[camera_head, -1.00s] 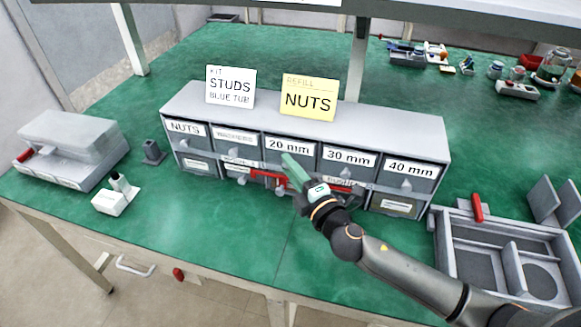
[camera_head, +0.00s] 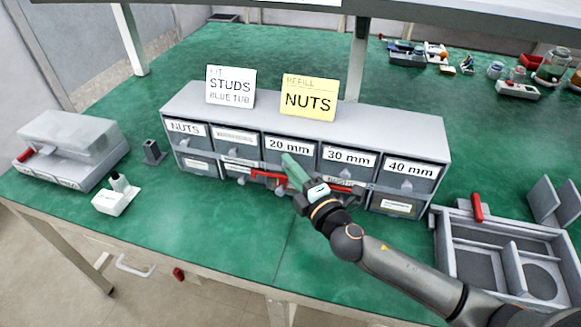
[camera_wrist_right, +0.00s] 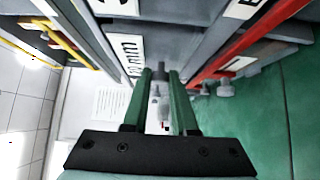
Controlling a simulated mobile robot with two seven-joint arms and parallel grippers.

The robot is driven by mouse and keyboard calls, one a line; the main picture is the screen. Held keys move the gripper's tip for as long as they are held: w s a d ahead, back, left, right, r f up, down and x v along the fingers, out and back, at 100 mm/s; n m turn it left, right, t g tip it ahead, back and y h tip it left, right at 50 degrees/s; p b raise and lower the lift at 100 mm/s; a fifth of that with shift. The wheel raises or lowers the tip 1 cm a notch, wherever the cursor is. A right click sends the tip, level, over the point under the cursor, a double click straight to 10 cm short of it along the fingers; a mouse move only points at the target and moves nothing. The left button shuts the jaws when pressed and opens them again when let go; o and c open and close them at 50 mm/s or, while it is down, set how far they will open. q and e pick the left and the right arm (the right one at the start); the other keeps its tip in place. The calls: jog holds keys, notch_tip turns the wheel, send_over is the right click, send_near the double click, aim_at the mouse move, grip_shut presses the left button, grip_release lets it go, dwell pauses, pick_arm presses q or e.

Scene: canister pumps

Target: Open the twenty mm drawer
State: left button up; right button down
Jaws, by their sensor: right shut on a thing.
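The 20 mm drawer (camera_head: 273,156) is in the middle of the upper row of the grey cabinet, with its white label (camera_head: 290,146) facing me. Its front looks about level with its neighbours. My right gripper (camera_head: 288,160) is at the lower part of this drawer front and hides its knob in the head view. My left gripper is not in view.
The NUTS drawer (camera_head: 187,142), 30 mm drawer (camera_head: 346,170) and 40 mm drawer (camera_head: 408,183) share the upper row.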

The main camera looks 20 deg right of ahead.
jog(key=shift+f, duration=0.1)
jog(key=s+a, duration=0.5)
jog(key=s, duration=0.3)
jog(key=shift+a, duration=0.2)
jog(key=c, duration=0.7)
grip_release()
